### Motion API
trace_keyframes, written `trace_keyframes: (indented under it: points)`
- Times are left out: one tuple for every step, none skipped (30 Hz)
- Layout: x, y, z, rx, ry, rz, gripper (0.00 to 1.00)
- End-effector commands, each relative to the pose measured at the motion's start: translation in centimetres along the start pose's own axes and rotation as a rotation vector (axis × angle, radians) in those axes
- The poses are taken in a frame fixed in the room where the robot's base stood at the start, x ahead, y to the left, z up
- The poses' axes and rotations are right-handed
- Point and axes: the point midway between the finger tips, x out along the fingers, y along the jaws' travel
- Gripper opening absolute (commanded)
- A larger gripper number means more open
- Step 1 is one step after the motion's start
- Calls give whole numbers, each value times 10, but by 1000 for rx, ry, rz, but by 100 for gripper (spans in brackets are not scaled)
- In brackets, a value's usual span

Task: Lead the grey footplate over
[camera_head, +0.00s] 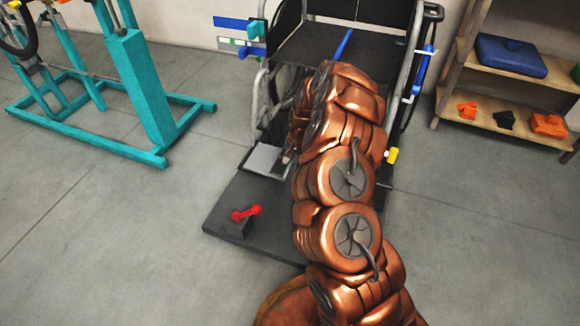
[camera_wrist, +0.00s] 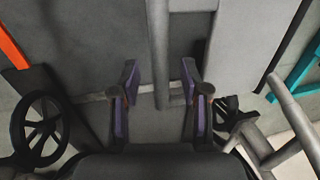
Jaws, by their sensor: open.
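The grey footplate (camera_head: 267,158) shows in the head view at the front left of the wheelchair (camera_head: 335,50), close to the black platform. In the wrist view a flat light-grey plate (camera_wrist: 243,45), apparently this footplate, lies to the upper right. My gripper (camera_wrist: 160,78) is open in the wrist view, its two dark purple-sided fingers apart. A grey upright tube (camera_wrist: 158,40) and a thin crossbar appear between the fingertips. I cannot tell whether the fingers touch them. In the head view my copper-coloured arm hides the gripper and much of the chair's front.
A black platform (camera_head: 235,205) carries a red handle (camera_head: 246,212). Small wheels (camera_wrist: 40,130) flank the gripper in the wrist view. A teal frame (camera_head: 140,90) stands left; a wooden shelf (camera_head: 510,90) with a blue case stands right.

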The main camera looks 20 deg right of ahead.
Motion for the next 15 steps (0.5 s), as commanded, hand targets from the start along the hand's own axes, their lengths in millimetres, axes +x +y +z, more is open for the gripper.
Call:
trace_keyframes:
  points:
    - [8, 0, 0, -1, 0, 0, 46]
    - [10, 0, 0, -2, 0, 0, 46]
    - [12, 0, 1, -2, 0, 0, 46]
    - [12, 0, 0, -2, 0, 0, 46]
    - [13, 0, 0, -2, 0, 0, 46]
    - [13, 0, 0, -2, 0, 0, 46]
    - [13, -1, 0, -2, 0, 0, 46]
    - [13, -1, 0, -2, 0, 0, 46]
    - [12, -1, 0, -2, 0, 0, 46]
    - [12, -1, 1, -2, 0, 0, 46]
    - [12, -1, 1, -2, -1, 0, 46]
    - [12, -1, 1, -2, -1, 0, 43]
    - [12, -1, 1, -2, -1, 0, 40]
    - [12, -1, 1, -2, -1, 0, 37]
    - [12, 0, 1, -2, -1, 0, 33]
